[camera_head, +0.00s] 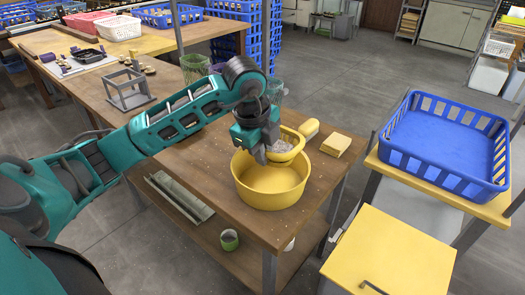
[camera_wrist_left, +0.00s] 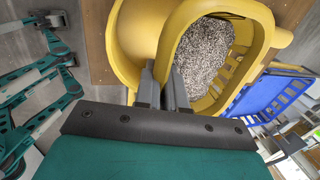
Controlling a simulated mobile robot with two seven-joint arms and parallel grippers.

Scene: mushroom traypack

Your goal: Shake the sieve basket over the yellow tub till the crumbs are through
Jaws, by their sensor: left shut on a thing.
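The yellow tub (camera_head: 268,196) stands on the wooden table, and the part of its inside that shows in the head view looks bare. The yellow sieve basket (camera_head: 297,151) is above the tub's far right rim. In the left wrist view the sieve basket (camera_wrist_left: 262,40) has slotted walls and holds a heap of grey-brown crumbs (camera_wrist_left: 204,52). The tub (camera_wrist_left: 132,42) shows beside and below it. My left gripper (camera_head: 262,152) is shut on the basket's near wall. In the left wrist view the left gripper (camera_wrist_left: 163,84) has its fingers close together at the rim. My right gripper is out of view.
A yellow block (camera_head: 336,145) and a rounded yellow thing (camera_head: 309,128) lie right of the tub. A blue crate (camera_head: 440,170) stands on a stand farther right. A grey frame (camera_head: 128,92) and a green mesh bin (camera_head: 194,67) are at the back left.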

